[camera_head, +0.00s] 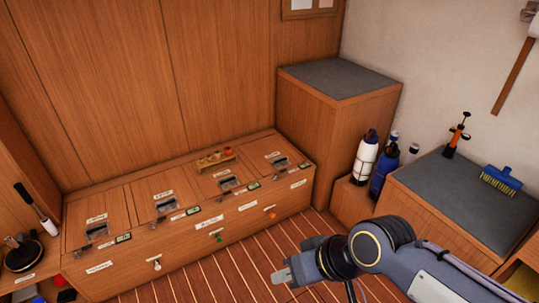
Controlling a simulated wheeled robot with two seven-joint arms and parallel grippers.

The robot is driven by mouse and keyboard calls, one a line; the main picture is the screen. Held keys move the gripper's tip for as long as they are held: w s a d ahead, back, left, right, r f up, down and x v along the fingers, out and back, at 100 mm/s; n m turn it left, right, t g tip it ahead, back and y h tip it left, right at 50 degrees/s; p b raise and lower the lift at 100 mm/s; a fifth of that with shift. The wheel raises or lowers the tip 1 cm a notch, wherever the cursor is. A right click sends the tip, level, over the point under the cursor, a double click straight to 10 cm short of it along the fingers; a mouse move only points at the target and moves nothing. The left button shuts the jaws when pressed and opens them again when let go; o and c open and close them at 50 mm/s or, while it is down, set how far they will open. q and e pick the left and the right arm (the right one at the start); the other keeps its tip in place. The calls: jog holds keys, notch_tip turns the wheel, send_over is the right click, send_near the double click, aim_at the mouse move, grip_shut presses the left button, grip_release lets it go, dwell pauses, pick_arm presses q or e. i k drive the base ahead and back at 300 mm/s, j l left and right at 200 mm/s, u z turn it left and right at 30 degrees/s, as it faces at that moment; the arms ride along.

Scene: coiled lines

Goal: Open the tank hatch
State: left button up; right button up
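A low wooden locker bench has several hatch panels set in its top. They are the leftmost hatch (88,208), the second hatch (150,192), the third hatch (203,184) and the rightmost hatch (262,158). All lie flat and closed. Each has a white label and a grey latch at its front edge, such as the leftmost latch (97,231). The label words are too small to read, so I cannot tell which is the tank hatch. My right gripper (277,274) is in front of the bench, apart from it; its finger gap is unclear. My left gripper is out of view.
A small wooden rack (216,159) with small items sits at the third hatch's back. White, green and orange pulls (271,214) hang on the bench front. Bottles (364,158), a tall cabinet (330,112) and a grey-topped cabinet with a blue brush (501,181) stand right. Striped floor lies clear.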

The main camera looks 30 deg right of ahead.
aim_at(271, 154)
jog(key=i+l, duration=0.65)
jog(key=i+l+z, duration=0.1)
jog(key=i+l, duration=0.55)
jog(key=i, duration=0.15)
jog(key=i+l, duration=0.6)
jog(key=i, duration=0.15)
